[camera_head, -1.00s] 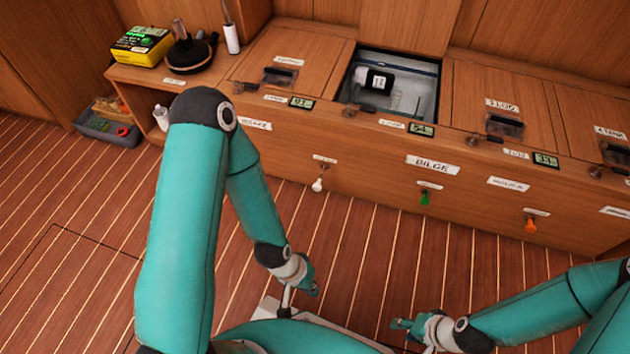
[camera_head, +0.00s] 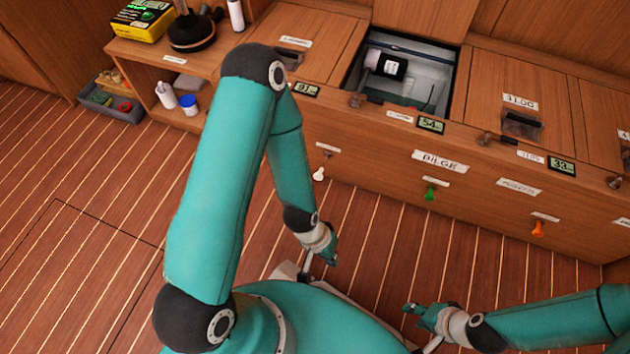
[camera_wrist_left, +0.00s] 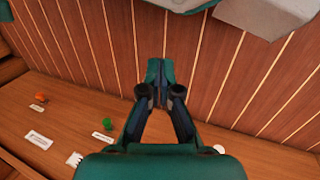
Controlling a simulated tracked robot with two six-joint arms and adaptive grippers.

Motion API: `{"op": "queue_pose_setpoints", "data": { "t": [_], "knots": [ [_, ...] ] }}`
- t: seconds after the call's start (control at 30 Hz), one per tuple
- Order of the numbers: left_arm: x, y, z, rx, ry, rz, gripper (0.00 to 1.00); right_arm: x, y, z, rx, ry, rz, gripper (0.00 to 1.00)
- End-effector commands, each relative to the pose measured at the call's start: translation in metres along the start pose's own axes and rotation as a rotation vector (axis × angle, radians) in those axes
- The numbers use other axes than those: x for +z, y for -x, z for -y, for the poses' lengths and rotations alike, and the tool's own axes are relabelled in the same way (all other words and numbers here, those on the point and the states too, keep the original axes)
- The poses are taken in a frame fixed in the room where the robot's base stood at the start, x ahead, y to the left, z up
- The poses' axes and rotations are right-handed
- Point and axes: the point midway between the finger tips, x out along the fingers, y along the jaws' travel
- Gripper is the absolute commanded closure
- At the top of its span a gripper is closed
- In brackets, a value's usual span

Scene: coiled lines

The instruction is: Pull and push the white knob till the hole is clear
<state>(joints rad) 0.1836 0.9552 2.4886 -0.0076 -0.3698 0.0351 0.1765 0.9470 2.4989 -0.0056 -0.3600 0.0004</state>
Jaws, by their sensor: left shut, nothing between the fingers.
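The white knob (camera_head: 319,174) sticks out from the front of the wooden bench, left of the green knob. In the left wrist view a white round thing, likely this knob (camera_wrist_left: 218,149), shows just right of my gripper's body. My left gripper (camera_head: 331,258) is below the white knob, apart from it, over the floor. In the left wrist view its fingers (camera_wrist_left: 158,72) are together with nothing between them. My right gripper (camera_head: 412,309) is low at the right, clear of the bench; its finger gap is too small to judge. An open hatch (camera_head: 449,84) shows a dark, white-labelled bottle (camera_head: 385,65) inside.
A green knob (camera_head: 430,193) and an orange knob (camera_head: 538,229) are further right on the bench front (camera_head: 380,170). A grey tray (camera_head: 122,112) and a shelf with bottles (camera_head: 189,104) are at the left. The striped floor before the bench is free.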

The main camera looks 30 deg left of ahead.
Motion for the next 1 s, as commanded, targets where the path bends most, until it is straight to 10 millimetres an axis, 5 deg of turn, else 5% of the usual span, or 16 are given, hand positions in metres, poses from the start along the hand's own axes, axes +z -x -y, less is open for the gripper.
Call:
{"op": "queue_pose_setpoints", "data": {
  "t": [0.27,0.6,0.8,1.0],
  "knots": [
    [-0.050,0.008,0.007,0.038,0.550,-0.147,1.00,0.000,0.058,0.021,0.000,0.000,-0.001,0.60],
    [-0.120,0.017,0.065,0.370,1.770,-0.438,1.00,0.001,0.158,0.057,0.000,0.000,-0.001,0.60],
    [-0.128,0.029,0.101,0.728,2.367,-0.524,1.00,0.001,0.206,0.074,0.000,0.000,-0.001,0.60],
    [-0.124,0.036,0.122,1.032,2.690,-0.526,1.00,0.001,0.230,0.083,0.000,0.000,0.000,0.60]
  ]
}}
